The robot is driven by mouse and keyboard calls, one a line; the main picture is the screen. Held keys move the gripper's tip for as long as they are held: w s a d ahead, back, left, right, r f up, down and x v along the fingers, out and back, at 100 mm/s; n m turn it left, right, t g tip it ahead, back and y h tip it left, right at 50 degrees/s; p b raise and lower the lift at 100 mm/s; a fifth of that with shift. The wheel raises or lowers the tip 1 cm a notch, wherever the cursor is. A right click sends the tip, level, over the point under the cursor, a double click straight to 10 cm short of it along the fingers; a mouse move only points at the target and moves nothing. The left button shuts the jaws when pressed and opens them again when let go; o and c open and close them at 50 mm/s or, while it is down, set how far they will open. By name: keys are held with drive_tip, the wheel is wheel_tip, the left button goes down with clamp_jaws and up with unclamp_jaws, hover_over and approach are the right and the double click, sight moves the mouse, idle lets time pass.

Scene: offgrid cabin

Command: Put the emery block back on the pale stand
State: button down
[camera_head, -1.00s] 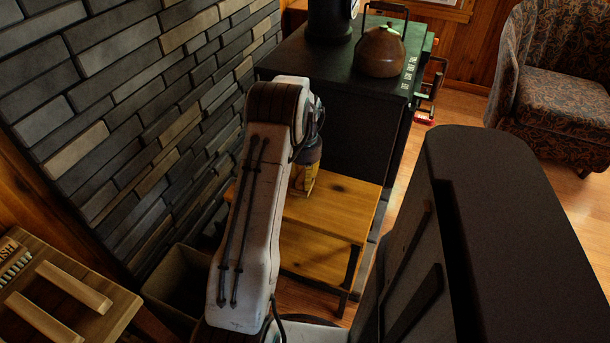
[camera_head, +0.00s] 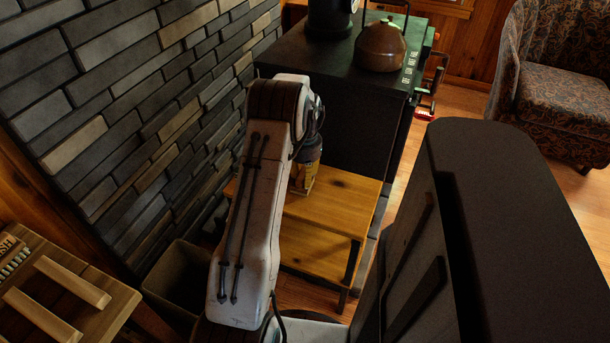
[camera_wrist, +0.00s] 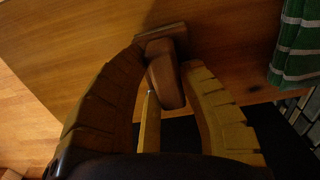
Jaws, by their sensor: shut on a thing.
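My gripper (camera_wrist: 166,72) is shut on a brown block-like thing with a flat plate at its far end, likely the emery block (camera_wrist: 168,88). The yellow ribbed fingers close on it from both sides in the wrist view. In the head view my gripper (camera_head: 304,180) hangs over the top of a two-level wooden stool (camera_head: 345,196), and my arm hides most of it. The held thing cannot be made out there. A wooden surface (camera_wrist: 85,40) lies beyond the held thing in the wrist view; contact cannot be told. I cannot pick out the pale stand with certainty.
A green, white-striped cloth (camera_wrist: 298,45) is at the wrist view's right. A black stove (camera_head: 330,85) with a copper kettle (camera_head: 381,48) stands behind the stool. A bin (camera_head: 180,283) and a slatted wooden table (camera_head: 95,318) are left. A patterned armchair (camera_head: 560,90) is far right.

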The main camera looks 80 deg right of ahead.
drive_tip(key=shift+f, duration=0.2)
drive_tip(key=c, duration=0.8)
unclamp_jaws()
wheel_tip(320, 180, up, 12)
idle(0.3)
